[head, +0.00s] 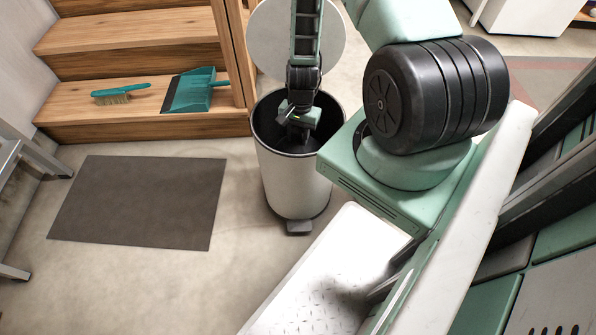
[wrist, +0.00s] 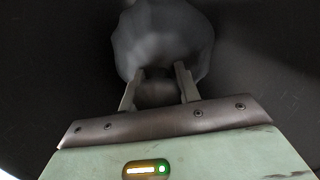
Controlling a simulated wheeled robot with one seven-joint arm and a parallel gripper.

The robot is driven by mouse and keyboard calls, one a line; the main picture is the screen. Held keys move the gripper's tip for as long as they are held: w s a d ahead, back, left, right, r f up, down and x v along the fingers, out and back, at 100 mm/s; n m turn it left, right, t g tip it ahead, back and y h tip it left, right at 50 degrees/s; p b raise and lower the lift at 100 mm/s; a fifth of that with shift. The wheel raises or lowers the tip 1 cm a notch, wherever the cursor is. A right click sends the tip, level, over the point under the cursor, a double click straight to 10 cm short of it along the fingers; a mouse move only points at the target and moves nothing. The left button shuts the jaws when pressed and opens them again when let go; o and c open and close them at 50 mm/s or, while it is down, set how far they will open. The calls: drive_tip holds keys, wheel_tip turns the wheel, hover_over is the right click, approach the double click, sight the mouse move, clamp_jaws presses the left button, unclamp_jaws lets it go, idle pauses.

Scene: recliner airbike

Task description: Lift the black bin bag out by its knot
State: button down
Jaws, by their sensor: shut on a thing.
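The white pedal bin (head: 291,181) stands on the floor with its round lid (head: 296,40) raised behind it. My gripper (head: 296,135) reaches down inside the bin's mouth, and its fingertips are hard to make out in the head view. In the wrist view my gripper (wrist: 158,88) is shut on the knot (wrist: 157,92) of the bin bag. The bag (wrist: 165,40) shows as a blurred grey, rounded shape beyond the fingers, inside the dark bin. Its lower part is hidden.
Wooden steps (head: 140,84) rise at the back left, with a teal brush (head: 120,93) and dustpan (head: 196,92) on the lowest one. A dark mat (head: 138,201) lies left of the bin. The floor between mat and bin is clear. A metal frame (head: 25,160) stands at the left edge.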

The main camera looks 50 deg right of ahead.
idle(0.6)
wheel_tip(320, 180, up, 13)
drive_tip(key=p, duration=0.5)
drive_tip(key=shift+f, duration=0.15)
wheel_tip(320, 180, up, 37)
drive_tip(key=p, duration=3.1)
drive_tip(key=shift+p, duration=0.35)
drive_tip(key=shift+w, duration=0.1)
